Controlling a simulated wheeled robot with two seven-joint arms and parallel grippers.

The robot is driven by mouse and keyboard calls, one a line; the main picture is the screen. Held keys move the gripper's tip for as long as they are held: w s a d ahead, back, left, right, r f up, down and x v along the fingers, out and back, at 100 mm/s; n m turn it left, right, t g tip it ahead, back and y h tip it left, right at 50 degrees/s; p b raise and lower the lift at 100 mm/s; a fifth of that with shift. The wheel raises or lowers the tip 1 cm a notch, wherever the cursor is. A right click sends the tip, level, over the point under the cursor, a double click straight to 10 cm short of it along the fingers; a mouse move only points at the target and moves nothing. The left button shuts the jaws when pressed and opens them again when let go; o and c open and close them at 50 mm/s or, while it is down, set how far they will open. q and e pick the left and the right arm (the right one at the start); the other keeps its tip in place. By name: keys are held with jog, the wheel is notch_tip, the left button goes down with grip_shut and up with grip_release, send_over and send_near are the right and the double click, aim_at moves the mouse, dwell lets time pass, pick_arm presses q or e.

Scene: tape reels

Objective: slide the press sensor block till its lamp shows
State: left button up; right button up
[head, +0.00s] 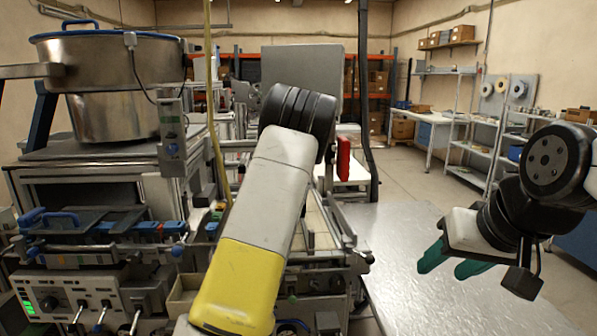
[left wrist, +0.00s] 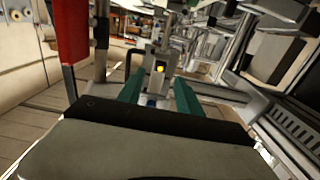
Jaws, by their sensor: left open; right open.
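My right gripper (head: 447,266) is open and empty at the right, above the shiny metal surface.
A machine with a large steel bowl (head: 110,60) stands at the left. A red part (head: 343,158) shows beyond my left arm, and a red part (left wrist: 70,45) is near the left wrist camera. The metal surface (head: 400,225) at the right is clear. Shelves stand at the back right.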

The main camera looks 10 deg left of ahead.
pick_arm(q)
jog(key=shift+v, duration=1.45)
jog(key=s+d+r+g+h, duration=0.2)
jog(key=s, duration=0.6)
jog(key=s+d+r+m+g+h, duration=0.1)
jog(key=s+d+r+g+h, duration=0.15)
jog(key=s, duration=0.55)
jog(key=s+d+r+g+h, duration=0.2)
jog(key=s+g+h, duration=0.1)
jog(key=s, duration=0.6)
jog(key=s+d+f+m+g, duration=0.1)
jog(key=s+f+m+g, duration=0.1)
jog(key=s, duration=1.9)
jog(key=shift+s+d+m+g, duration=0.15)
jog(key=shift+d+m+g, duration=0.25)
jog(key=shift+g, duration=0.45)
